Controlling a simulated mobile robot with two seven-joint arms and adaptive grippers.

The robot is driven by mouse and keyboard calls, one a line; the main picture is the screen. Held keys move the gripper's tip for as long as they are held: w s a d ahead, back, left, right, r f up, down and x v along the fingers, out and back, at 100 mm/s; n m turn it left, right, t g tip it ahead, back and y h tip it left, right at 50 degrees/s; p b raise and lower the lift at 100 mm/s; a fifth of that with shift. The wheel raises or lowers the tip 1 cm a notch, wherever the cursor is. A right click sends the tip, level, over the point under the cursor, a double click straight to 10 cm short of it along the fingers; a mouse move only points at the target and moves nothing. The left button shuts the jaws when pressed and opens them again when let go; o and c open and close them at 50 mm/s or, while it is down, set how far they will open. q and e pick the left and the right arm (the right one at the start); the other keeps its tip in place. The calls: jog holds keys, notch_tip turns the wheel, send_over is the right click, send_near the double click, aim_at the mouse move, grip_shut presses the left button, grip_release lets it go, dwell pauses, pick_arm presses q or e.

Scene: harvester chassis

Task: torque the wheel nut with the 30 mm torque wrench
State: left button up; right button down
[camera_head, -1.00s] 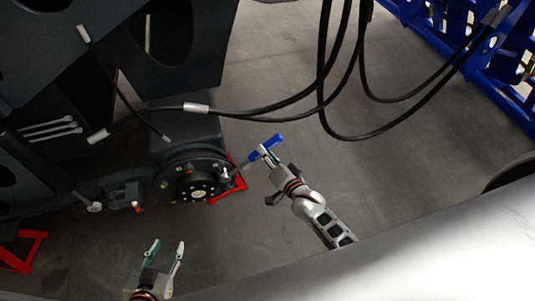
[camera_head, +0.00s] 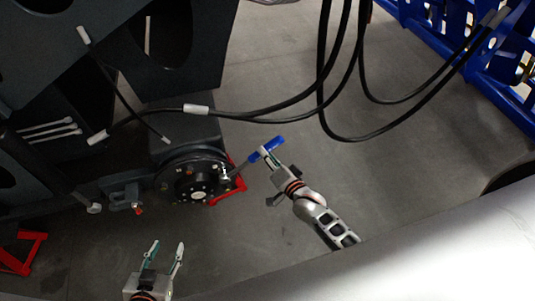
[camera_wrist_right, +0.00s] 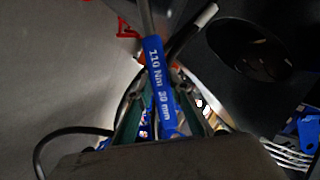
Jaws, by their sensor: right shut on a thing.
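The torque wrench has a blue handle (camera_head: 267,148) in the head view. The handle (camera_wrist_right: 157,85) is marked "110 Nm 30 mm" in the right wrist view. My right gripper (camera_head: 266,154) is shut on this handle. The wrench's grey shaft runs left to the black wheel hub (camera_head: 190,184), and its head lies at the hub's right side, by a bright nut (camera_head: 224,174). I cannot tell whether the head is seated on the nut. My left gripper (camera_head: 167,250) is open and empty below the hub, apart from it.
Red stands (camera_head: 240,184) show behind the hub and at the far left (camera_head: 22,254). Black hoses (camera_head: 270,112) hang above the wrench. Several wrenches (camera_head: 50,130) lie on the dark chassis at left. A blue frame (camera_head: 470,60) stands at upper right. The floor right of my right arm is clear.

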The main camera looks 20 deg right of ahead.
jog(key=shift+s+r, duration=0.1)
jog(key=shift+s, duration=1.8)
jog(key=s, duration=0.8)
dwell(0.8)
